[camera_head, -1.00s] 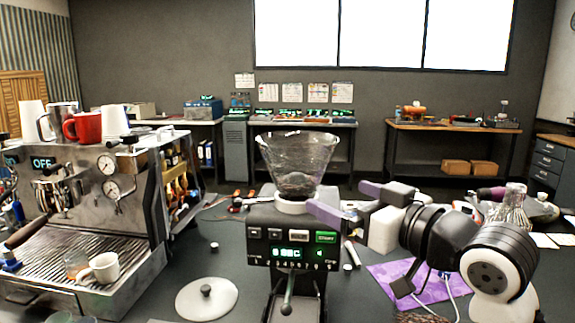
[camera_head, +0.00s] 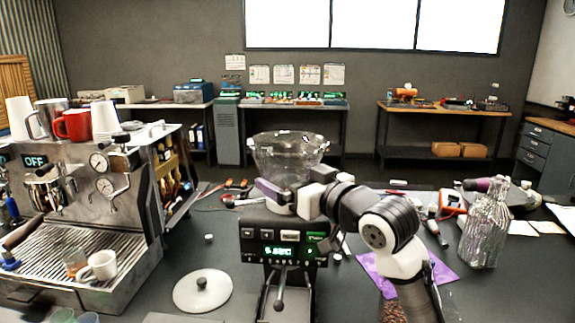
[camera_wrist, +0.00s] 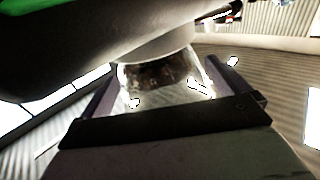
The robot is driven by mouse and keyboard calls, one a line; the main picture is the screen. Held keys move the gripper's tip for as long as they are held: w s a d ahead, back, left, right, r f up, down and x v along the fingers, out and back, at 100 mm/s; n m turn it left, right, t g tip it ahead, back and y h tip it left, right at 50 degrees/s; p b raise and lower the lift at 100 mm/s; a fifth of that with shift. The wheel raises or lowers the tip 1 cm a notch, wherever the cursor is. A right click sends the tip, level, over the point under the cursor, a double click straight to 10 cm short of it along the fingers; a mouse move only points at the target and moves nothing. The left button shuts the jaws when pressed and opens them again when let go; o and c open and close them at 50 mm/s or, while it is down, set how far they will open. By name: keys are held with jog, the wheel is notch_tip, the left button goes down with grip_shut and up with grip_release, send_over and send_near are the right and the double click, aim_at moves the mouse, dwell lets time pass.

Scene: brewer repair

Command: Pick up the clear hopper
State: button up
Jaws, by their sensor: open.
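The clear hopper (camera_head: 288,152) stands upright on the white collar of the black grinder (camera_head: 284,239) in the head view. It is a wide-mouthed, see-through funnel. My gripper (camera_head: 283,186) reaches in from the right at the hopper's narrow lower part. One purple-grey finger passes in front of it; the other is mostly hidden. In the wrist view the hopper (camera_wrist: 165,78) lies between the fingers of my open gripper (camera_wrist: 160,88), with dark contents seen through its wall. I cannot tell whether either finger touches it.
A steel espresso machine (camera_head: 75,215) stands at the left with cups on it. A round lid (camera_head: 202,291) lies left of the grinder. The counter left of the grinder is partly clear.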

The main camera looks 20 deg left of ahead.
jog(key=c, duration=0.8)
jog(key=shift+c, duration=0.2)
